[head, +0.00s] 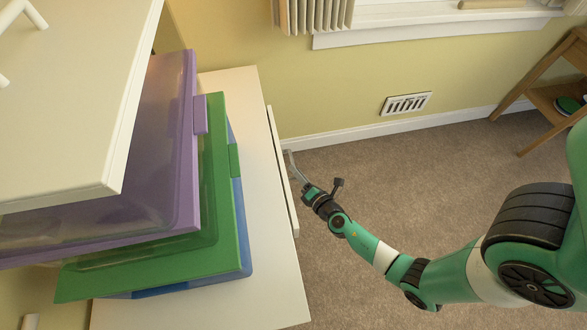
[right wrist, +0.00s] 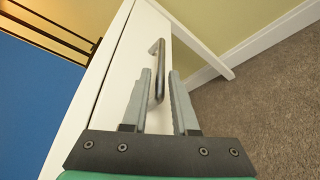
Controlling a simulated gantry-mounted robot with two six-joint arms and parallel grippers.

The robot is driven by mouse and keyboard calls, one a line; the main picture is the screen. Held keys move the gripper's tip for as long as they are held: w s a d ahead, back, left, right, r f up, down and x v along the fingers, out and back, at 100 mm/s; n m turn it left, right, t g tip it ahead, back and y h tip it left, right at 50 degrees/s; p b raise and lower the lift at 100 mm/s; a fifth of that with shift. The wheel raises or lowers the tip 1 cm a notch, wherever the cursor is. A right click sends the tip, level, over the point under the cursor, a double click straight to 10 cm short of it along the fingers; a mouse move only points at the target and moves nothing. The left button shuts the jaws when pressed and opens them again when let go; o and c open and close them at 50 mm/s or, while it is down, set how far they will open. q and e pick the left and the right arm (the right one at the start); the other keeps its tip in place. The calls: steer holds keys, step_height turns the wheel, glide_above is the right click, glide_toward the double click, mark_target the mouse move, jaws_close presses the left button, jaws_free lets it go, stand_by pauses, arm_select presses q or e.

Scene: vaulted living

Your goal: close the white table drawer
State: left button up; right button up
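The white table (head: 262,240) stands left of centre in the head view, with a stack of plastic boxes on top. Its drawer front (head: 283,172) stands out a little past the right edge of the tabletop, so the drawer looks slightly open. My right gripper (head: 295,166) is at the outer side of the drawer front. In the right wrist view my right gripper (right wrist: 160,74) is open, with the grey metal drawer handle (right wrist: 161,88) appearing between its two fingers. I cannot tell if the fingers touch the handle. My left gripper is not in view.
Purple, green and blue boxes (head: 222,175) are stacked on the table. A white cabinet (head: 75,90) stands at the upper left. The carpet (head: 400,170) right of the table is clear. A wooden shelf (head: 545,95) stands at the far right.

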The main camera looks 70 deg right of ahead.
steer(key=x, duration=0.2)
steer(key=shift+w+d, duration=0.15)
steer(key=shift+w, duration=0.1)
jaws_close()
stand_by(1.2)
